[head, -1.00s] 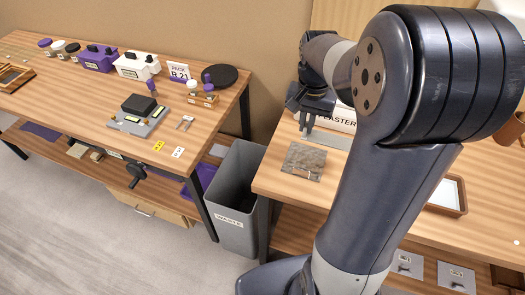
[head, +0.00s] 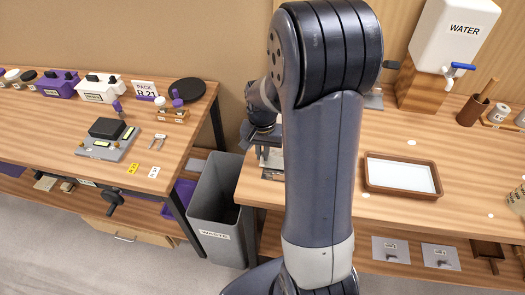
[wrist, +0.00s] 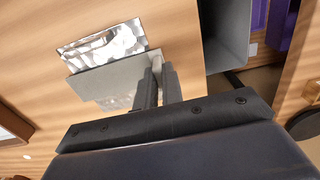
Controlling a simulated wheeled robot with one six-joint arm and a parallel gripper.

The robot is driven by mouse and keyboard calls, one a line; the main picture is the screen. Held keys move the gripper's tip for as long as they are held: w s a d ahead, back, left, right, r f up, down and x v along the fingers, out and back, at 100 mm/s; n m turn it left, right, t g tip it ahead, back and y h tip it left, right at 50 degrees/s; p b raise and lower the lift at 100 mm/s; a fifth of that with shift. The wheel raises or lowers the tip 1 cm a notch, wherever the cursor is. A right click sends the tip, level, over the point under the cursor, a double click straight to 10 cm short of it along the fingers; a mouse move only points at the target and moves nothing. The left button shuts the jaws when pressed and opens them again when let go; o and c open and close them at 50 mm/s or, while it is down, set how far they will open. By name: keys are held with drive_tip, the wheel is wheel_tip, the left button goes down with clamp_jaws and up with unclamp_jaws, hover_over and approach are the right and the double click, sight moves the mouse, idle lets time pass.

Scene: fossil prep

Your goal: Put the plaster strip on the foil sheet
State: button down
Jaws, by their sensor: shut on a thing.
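My gripper (wrist: 160,72) is shut on the plaster strip (wrist: 105,76), a flat pale grey piece that sticks out to the left of the fingers in the wrist view. The foil sheet (wrist: 105,44) is shiny and crumpled and lies on the right bench. The strip hides its middle in the wrist view. I cannot tell whether the strip touches the foil or is held above it. In the head view my gripper (head: 265,154) is over the bench's left end, and only a small part of the foil (head: 271,174) shows beside my arm.
A grey waste bin (head: 217,235) stands in the gap left of this bench. A brown-rimmed tray (head: 402,193) and a white water tank (head: 455,45) are on the right. The left bench (head: 60,115) holds several tools and boxes. My arm hides the bench's middle.

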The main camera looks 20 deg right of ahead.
drive_tip(key=shift+f, duration=0.1)
drive_tip(key=shift+f, duration=0.15)
drive_tip(key=c, duration=1.5)
unclamp_jaws()
drive_tip(key=shift+c, duration=0.2)
wheel_tip(320, 180, up, 13)
drive_tip(key=shift+f, duration=0.2)
drive_tip(key=shift+f, duration=0.1)
wheel_tip(320, 180, down, 12)
drive_tip(key=shift+r, duration=1.75)
